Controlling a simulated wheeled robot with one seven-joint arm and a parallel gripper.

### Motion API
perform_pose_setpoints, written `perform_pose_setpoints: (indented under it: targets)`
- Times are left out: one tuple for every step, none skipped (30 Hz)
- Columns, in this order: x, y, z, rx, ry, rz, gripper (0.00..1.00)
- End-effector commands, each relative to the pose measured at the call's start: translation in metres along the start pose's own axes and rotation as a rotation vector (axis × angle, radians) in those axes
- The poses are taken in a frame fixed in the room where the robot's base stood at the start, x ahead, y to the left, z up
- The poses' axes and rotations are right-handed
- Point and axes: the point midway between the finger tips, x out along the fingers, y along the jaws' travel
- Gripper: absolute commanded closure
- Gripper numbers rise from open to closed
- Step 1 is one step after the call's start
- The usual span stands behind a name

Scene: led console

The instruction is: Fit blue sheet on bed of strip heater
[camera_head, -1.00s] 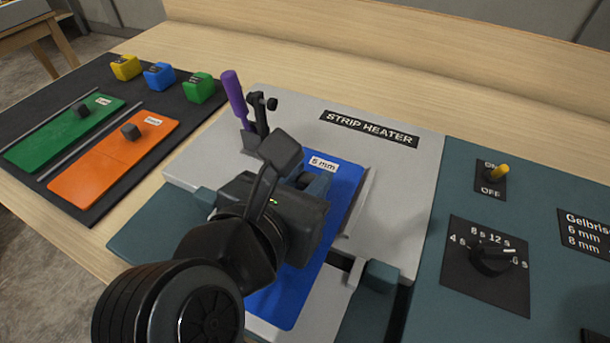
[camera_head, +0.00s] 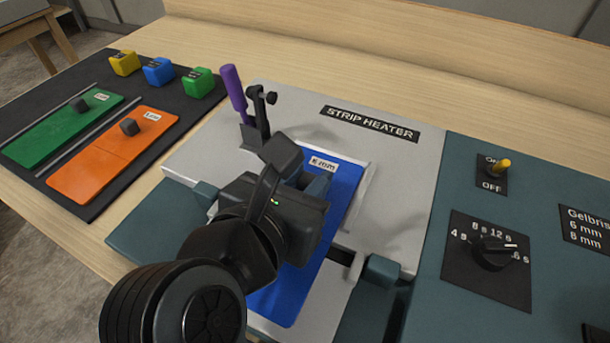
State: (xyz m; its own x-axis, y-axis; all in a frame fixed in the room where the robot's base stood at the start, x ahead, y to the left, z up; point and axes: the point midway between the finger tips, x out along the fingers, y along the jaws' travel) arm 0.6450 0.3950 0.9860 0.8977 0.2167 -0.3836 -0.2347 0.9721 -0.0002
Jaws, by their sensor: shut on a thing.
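A raised strip runs along the sheet's right side. I cannot tell whether the sheet rests flat on the bed or touches that strip.
A lever with a purple handle (camera_head: 233,93) stands at the heater's back left. A dark mat (camera_head: 75,205) at left holds a green sheet (camera_head: 62,130), an orange sheet (camera_head: 112,155) and yellow, blue and green blocks. A switch (camera_head: 500,168) and dial (camera_head: 492,252) are at right.

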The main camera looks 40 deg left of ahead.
Motion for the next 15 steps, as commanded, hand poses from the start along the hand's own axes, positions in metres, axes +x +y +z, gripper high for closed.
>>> perform_pose_setpoints:
  targets:
    - [-0.0001, 0.0, 0.0003, 0.0, -0.001, 0.0, 1.0]
    - [-0.0001, 0.0, 0.0003, 0.0, -0.001, 0.0, 1.0]
    - [-0.0001, 0.0, 0.0004, 0.0, -0.001, 0.0, 1.0]
    - [-0.0001, 0.0, 0.0003, 0.0, -0.001, 0.0, 1.0]
    - [-0.0001, 0.0, 0.0003, 0.0, -0.001, 0.0, 1.0]
    - [-0.0001, 0.0, 0.0004, 0.0, -0.001, 0.0, 1.0]
    - [-0.0001, 0.0, 0.0004, 0.0, -0.001, 0.0, 0.68]
    - [-0.0001, 0.0001, 0.0004, 0.0, -0.001, 0.0, 0.65]
    - [-0.0001, 0.0001, 0.0003, 0.0, -0.001, 0.0, 0.61]
    - [-0.0001, 0.0001, 0.0003, 0.0, -0.001, 0.0, 0.58]
    - [-0.0001, 0.0, 0.0003, 0.0, -0.001, 0.0, 0.55]
    - [-0.0001, 0.0001, 0.0003, 0.0, -0.001, 0.0, 0.51]
    - [-0.0001, 0.0001, 0.0002, 0.0, -0.001, 0.0, 0.49]
    - [-0.0001, 0.0001, 0.0002, 0.0, -0.001, 0.0, 0.46]
    - [0.0, 0.0001, 0.0002, 0.0, 0.0, 0.0, 0.42]
